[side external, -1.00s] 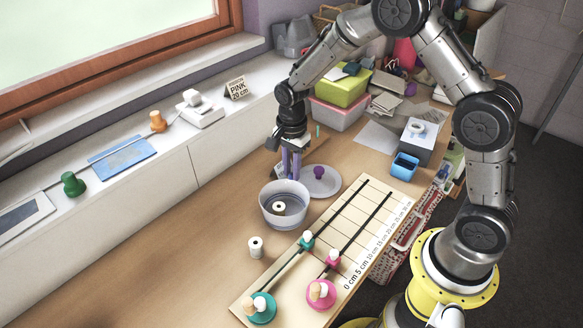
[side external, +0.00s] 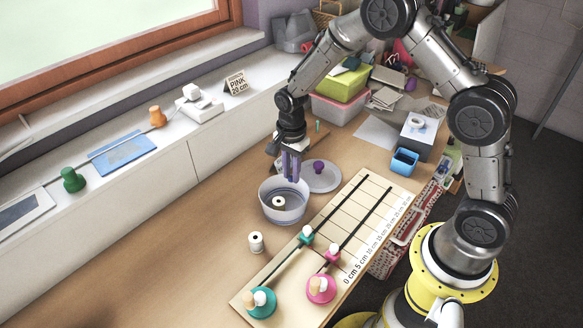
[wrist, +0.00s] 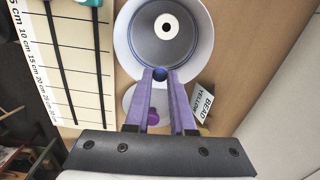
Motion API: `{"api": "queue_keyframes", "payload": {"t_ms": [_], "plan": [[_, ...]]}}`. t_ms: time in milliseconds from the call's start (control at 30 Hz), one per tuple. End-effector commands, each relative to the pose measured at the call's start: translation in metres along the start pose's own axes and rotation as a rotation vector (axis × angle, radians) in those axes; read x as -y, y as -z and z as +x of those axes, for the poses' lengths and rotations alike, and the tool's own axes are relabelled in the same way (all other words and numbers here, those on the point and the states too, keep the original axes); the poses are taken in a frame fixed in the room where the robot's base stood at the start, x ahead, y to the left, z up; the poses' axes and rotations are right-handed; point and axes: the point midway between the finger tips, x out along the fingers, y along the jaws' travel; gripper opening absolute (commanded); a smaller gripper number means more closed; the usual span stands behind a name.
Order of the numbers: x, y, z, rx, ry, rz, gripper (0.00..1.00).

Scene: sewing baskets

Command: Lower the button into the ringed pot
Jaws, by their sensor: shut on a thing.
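The ringed pot (side external: 270,217) is a pale grey round bowl with rings on its inner wall, standing on the table. It also fills the top middle of the wrist view (wrist: 133,50). My gripper (side external: 291,180) points down with lilac fingers over the pot's far side. In the wrist view its fingertips (wrist: 159,76) are shut on a small dark blue round piece, the button (wrist: 159,73), which shows against the pot's rim. I cannot tell its exact height above the rim. A white ring-shaped piece with a dark centre (side external: 278,202) lies inside the pot.
A round lid with a purple knob (side external: 324,182) lies just behind the pot. A white spool (side external: 256,242) stands in front. A ruled board (side external: 372,222) with rods and green and pink knobs lies to the right. A blue cup (side external: 404,162) stands farther back.

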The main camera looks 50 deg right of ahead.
Motion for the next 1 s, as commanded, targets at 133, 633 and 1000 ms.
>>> {"api": "queue_keyframes", "payload": {"t_ms": [133, 633, 1000], "plan": [[0.000, 0.000, 0.007, 0.000, -0.001, 0.000, 0.00], [-0.001, 0.000, 0.030, 0.000, -0.002, 0.000, 0.00], [0.000, 0.000, 0.038, 0.000, 0.001, 0.000, 0.00]]}}
